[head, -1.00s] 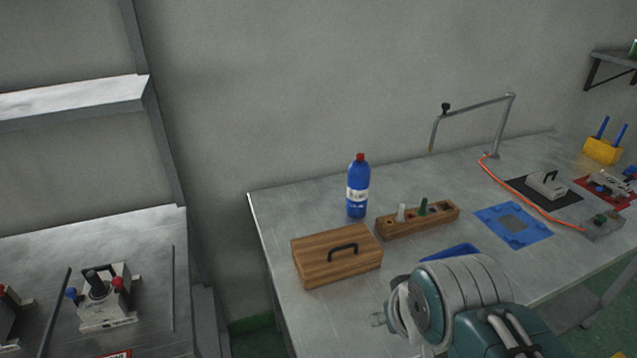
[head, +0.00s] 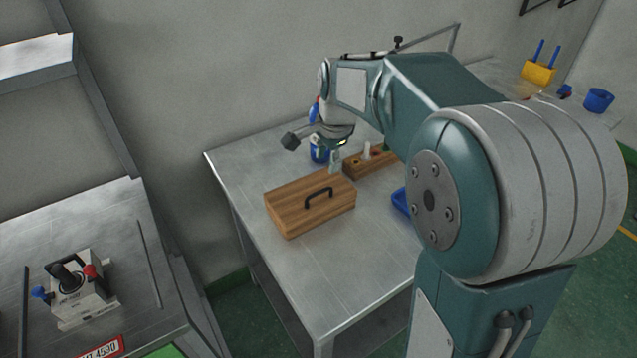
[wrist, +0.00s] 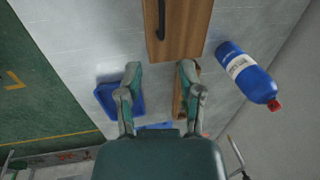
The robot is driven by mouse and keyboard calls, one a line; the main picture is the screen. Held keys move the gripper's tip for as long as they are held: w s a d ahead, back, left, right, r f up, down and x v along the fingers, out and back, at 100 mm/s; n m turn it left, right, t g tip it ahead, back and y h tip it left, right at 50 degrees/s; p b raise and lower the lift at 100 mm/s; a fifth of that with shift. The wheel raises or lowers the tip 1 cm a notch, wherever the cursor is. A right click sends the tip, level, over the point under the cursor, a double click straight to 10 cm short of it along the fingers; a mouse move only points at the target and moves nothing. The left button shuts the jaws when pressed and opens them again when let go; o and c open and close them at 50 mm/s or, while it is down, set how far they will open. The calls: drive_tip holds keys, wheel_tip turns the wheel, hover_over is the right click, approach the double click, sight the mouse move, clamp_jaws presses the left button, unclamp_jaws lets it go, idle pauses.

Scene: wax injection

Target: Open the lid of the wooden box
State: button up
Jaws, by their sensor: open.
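The wooden box (head: 300,212) sits shut on the metal table, near its left end, with a black handle (head: 318,196) on its lid. My gripper (head: 316,150) is above the table behind the box in the head view, seen small and partly hidden by my own arm. In the wrist view my gripper (wrist: 160,78) has its two fingers apart with nothing between them. The box (wrist: 187,30) shows at the top of that view, beyond the fingertips, and its handle (wrist: 160,18) lies near its left edge. The gripper is apart from the box.
A blue bottle (wrist: 247,75) stands near the box, right of the fingers in the wrist view. A wooden block with holes (head: 368,162) and a blue tray (head: 400,200) are right of the box. The table (head: 340,270) is bare in front of the box.

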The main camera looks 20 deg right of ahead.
sight(321, 192)
drive_tip(key=x, duration=1)
drive_tip(key=shift+w+f, duration=0.15)
drive_tip(key=shift+w, duration=0.1)
drive_tip(key=shift+a+f, duration=0.1)
drive_tip(key=shift+f, duration=0.35)
drive_tip(key=shift+c, duration=0.3)
clamp_jaws()
